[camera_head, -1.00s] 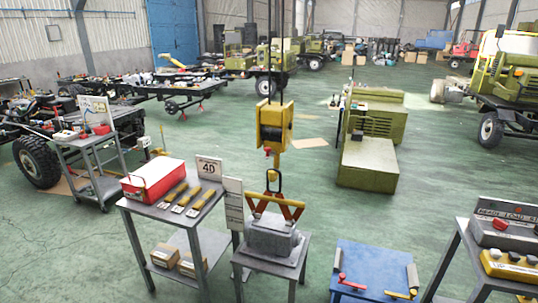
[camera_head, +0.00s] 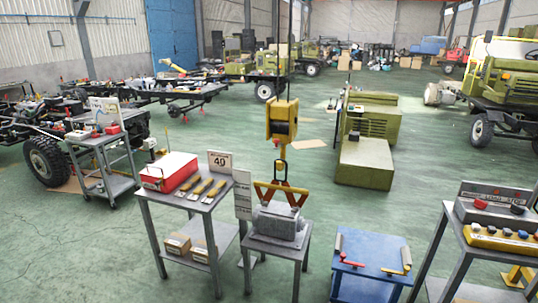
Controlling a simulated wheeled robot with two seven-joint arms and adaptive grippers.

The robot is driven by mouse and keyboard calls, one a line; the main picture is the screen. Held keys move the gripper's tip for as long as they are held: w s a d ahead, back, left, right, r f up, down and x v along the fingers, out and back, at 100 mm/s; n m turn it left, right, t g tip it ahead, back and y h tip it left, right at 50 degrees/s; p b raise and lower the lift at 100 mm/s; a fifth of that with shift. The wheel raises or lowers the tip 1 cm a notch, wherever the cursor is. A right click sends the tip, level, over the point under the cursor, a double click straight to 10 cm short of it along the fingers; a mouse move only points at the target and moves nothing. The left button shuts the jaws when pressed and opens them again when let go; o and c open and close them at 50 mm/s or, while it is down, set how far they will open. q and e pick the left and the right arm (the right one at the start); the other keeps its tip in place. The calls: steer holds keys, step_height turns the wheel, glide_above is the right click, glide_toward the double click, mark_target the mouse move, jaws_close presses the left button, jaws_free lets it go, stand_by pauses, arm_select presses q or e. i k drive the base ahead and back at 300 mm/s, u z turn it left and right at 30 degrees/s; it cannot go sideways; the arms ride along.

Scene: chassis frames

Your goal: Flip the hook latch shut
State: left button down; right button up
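A yellow hoist block (camera_head: 281,121) hangs on dark cables in the middle of the head view. Its small hook (camera_head: 282,168) hangs below, just above a yellow and red lifting frame (camera_head: 281,193) on a grey housing (camera_head: 279,222). The housing stands on a small grey table (camera_head: 261,248). The hook's latch is too small to tell whether it is open or shut, and I cannot tell whether the hook is through the frame's top link. Neither of my grippers is in view.
Left of the housing stands a grey cart (camera_head: 199,203) with a red box (camera_head: 168,172). A blue table (camera_head: 369,262) with red and yellow cranked handles stands front right. A control bench (camera_head: 446,208) is at the right edge. Green floor lies open behind.

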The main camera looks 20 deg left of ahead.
mark_target(277, 140)
steer(key=u, duration=0.5)
steer(key=i, duration=1.75)
steer(key=z, duration=0.45)
